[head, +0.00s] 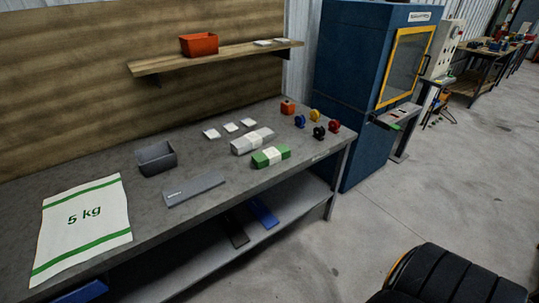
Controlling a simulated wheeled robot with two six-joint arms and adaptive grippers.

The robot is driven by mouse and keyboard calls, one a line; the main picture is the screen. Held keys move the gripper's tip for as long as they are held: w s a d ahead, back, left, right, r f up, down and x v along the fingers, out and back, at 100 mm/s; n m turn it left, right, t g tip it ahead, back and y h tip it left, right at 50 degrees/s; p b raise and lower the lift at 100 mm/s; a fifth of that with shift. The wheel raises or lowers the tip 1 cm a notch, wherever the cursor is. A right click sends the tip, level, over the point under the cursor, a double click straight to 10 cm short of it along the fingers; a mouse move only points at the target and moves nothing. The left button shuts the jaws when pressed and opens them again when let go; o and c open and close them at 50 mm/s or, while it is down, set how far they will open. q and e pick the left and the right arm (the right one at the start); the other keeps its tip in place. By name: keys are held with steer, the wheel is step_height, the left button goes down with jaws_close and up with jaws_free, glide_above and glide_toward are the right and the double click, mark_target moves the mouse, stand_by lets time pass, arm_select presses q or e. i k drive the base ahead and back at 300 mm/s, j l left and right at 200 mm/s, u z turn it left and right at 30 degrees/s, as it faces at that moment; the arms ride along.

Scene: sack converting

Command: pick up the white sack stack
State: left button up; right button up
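A white stack (241,147) with a pale band around its middle lies on the grey workbench (215,160), toward the right half of the bench top. A green stack (262,160) with a white band lies just in front of it and a little to the right, close to the bench's front edge. A large flat white sack (85,240) with green stripes and "5 kg" print lies at the left of the bench. Neither of my grippers is in view, and nothing touches the white stack.
A dark grey bin (156,158) and a flat grey bar (193,190) lie left of the stacks. Small white pads (230,127) lie behind; coloured rolls (333,126) lie right. A shelf (220,55) hangs above. A blue machine (350,90) stands beyond the bench.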

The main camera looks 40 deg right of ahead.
mark_target(254, 140)
steer(key=l+u, duration=0.25)
steer(key=u, duration=0.15)
steer(key=l+u, duration=0.2)
steer(key=u, duration=0.2)
steer(key=k+l+u, duration=0.1)
steer(key=u, duration=0.3)
steer(key=k+l+u, duration=0.25)
steer(key=k+l, duration=0.25)
steer(key=l, duration=0.45)
steer(key=k+l+u, duration=0.25)
steer(key=k+l, duration=0.3)
steer(key=l, duration=0.3)
steer(key=k+l+u, duration=0.3)
steer(key=k+l, duration=0.35)
steer(key=l, duration=0.1)
